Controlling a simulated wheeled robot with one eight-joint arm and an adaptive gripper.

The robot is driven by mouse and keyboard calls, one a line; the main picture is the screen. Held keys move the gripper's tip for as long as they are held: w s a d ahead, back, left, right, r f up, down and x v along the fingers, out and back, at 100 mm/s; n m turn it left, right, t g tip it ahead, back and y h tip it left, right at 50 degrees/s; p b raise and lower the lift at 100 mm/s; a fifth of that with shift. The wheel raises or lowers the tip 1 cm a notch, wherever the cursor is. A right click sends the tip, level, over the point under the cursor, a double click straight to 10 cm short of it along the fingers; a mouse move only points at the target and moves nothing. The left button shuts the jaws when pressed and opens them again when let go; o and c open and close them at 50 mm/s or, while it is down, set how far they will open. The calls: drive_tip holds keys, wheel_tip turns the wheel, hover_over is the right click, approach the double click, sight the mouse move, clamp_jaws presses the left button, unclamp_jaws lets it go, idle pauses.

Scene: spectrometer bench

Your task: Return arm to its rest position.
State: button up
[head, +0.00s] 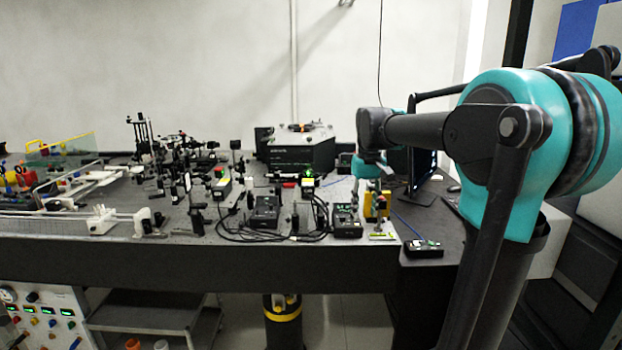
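My arm is teal and dark grey and rises at the right of the head view. Its forearm reaches left over the bench (300,255), and its wrist hangs down above the bench's right part. My gripper (376,190) is small at the lower end of this wrist, in front of or close to a yellow block (383,206). I cannot tell whether its fingers are open or shut, or whether they touch the block.
Black boxes with cables (264,212) and several optical mounts crowd the bench. A large black instrument (297,150) stands at the back. A monitor (421,172) stands behind the wrist. A small black box (423,248) lies near the front right edge.

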drive_tip(key=s+d+f+m+t, duration=0.1)
drive_tip(key=s+d+f+t, duration=0.1)
drive_tip(key=s+f, duration=0.8)
drive_tip(key=s+d+f+m+t, duration=0.1)
drive_tip(key=s+f, duration=1)
drive_tip(key=f, duration=0.3)
drive_tip(key=shift+d+t, duration=0.35)
drive_tip(key=shift+t, duration=0.05)
drive_tip(key=shift+s, duration=0.1)
